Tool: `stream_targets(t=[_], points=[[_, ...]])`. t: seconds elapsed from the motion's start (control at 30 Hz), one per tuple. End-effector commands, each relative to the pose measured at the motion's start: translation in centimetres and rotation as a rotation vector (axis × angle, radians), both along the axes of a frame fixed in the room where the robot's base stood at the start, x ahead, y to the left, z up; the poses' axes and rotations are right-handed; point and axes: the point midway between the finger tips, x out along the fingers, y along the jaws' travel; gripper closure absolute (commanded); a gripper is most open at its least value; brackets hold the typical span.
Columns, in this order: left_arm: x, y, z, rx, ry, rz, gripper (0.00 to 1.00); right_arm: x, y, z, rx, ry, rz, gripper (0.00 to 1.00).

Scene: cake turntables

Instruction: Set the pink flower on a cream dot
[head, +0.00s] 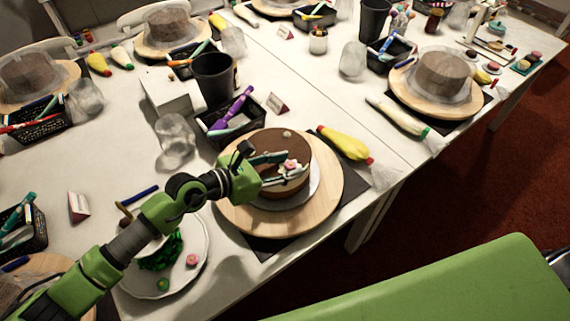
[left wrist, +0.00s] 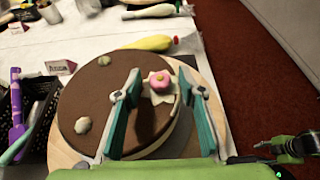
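A chocolate-brown cake (head: 300,148) stands on a round wooden turntable (head: 328,205). The pink flower (head: 290,165) is on the cake top; in the left wrist view the pink flower (left wrist: 160,80) sits over a cream dot (left wrist: 163,97), whose edges show around it. More cream dots (left wrist: 82,125) (left wrist: 104,60) lie bare on the cake. My left gripper (head: 293,168) is over the cake, its two teal fingers apart on either side of the flower. In the left wrist view there are gaps between flower and fingers.
A white plate (head: 200,262) with green piping and small flowers is left of the turntable. The table edge is just right of the turntable.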

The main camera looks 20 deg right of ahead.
Motion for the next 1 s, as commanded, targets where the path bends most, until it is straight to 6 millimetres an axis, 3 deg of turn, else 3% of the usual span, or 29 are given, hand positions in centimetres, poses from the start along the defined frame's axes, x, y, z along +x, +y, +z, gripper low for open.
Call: stream_targets(t=[0.17, 0.7, 1.0], points=[[-0.1, 0.4, 0.4, 0.001, 0.000, 0.001, 0.63, 0.0, 0.0, 0.2, 0.000, 0.000, 0.000, 0.60], [-3.3, 9.3, 4.1, 0.001, 0.000, 0.002, 0.63, 0.1, 0.0, -1.8, 0.000, -0.001, 0.000, 0.60], [-3.8, 10.5, 4.9, 0.000, 0.000, 0.000, 0.63, 0.1, 0.0, -1.9, 0.000, -0.001, 0.000, 0.60]])
